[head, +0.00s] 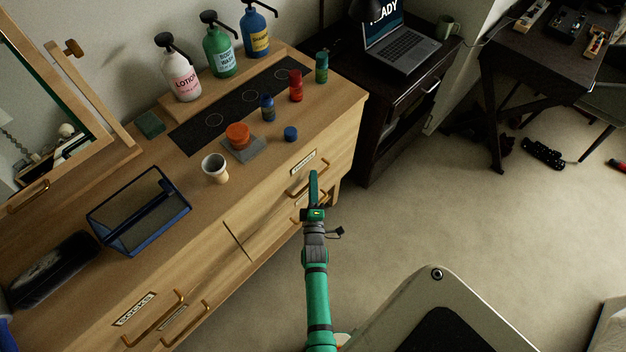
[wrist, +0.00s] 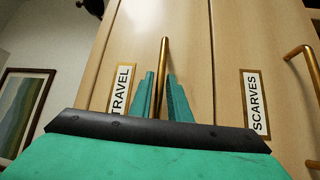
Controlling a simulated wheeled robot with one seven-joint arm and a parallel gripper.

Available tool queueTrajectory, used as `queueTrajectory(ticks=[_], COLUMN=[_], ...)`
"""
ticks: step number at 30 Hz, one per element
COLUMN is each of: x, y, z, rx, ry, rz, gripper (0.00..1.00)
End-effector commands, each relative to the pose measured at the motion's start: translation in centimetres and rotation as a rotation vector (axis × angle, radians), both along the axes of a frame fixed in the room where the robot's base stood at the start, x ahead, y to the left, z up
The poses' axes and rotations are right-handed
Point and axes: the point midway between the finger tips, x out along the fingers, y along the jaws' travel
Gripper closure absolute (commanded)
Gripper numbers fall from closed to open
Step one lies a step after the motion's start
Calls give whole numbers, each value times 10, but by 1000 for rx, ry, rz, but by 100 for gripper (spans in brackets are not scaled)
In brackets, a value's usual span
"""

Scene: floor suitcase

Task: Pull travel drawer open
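The travel drawer (wrist: 135,50) is a light wood front with a white TRAVEL label (wrist: 121,88) and a vertical brass bar handle (wrist: 164,60) in the wrist view. Its front looks flush with its neighbour. My gripper (wrist: 161,82) has its two green fingers on either side of the handle, with narrow gaps showing, so it looks open. In the head view my gripper (head: 314,178) is at the dresser's right-hand front, by the upper drawer handle (head: 296,192). It partly covers that handle.
A scarves drawer (wrist: 232,60) adjoins the travel drawer. The dresser top (head: 195,235) holds pump bottles, small jars, a cup (head: 215,168) and a blue tray (head: 139,212). Carpet to the right is mostly clear.

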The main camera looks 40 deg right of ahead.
Motion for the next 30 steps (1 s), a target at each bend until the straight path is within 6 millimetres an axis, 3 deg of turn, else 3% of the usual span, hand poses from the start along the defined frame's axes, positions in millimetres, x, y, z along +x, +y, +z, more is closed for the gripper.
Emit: queueTrajectory(ticks=[10, 11, 13, 23, 30], x=[3, 3, 3, 0, -20], y=[-3, -3, -4, -5, -12], z=[0, 0, 0, 0, 0], rx=[1, 1, 1, 1, 0], ry=[1, 1, 1, 1, 1], rz=[-1, -1, -2, -3, -15], gripper=[84, 86, 100, 100, 100])
